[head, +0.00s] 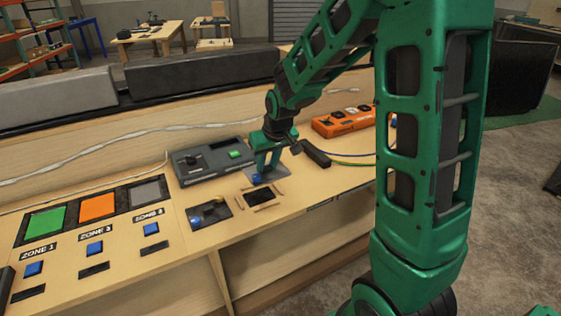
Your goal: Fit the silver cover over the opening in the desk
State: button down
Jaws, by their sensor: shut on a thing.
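My green gripper (260,172) is over the desk (185,257), pointing down. It is shut on the silver cover, seemingly at a small blue part. The silver cover (281,174) is a flat grey plate below the gripper fingers, partly hidden by them. The opening (259,196) is a dark rectangle in the desk with light wooden strips around it. It lies just in front of the cover and is largely uncovered. I cannot tell whether the cover touches the desk.
A grey console box (212,163) stands left of the gripper. A dark panel (209,214) with blue and yellow parts lies left of the opening. A black block (315,153) and an orange box (343,121) are to the right. Blue zone buttons (94,248) sit at left.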

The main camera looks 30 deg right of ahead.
aim_at(262, 177)
jog(key=shift+w+a+f, duration=0.2)
jog(key=shift+a+f, duration=0.05)
jog(key=shift+a, duration=0.35)
jog(key=shift+w+a+f, duration=0.2)
jog(key=shift+a+f, duration=0.05)
jog(key=shift+a, duration=0.35)
jog(key=shift+a+f, duration=0.15)
jog(key=shift+f, duration=3.1)
jog(key=shift+f, duration=1.1)
jog(key=c, duration=1.3)
grip_release()
jog(key=shift+c, duration=0.2)
jog(key=v, duration=1)
jog(key=shift+s+r, duration=0.2)
jog(key=shift+r, duration=0.1)
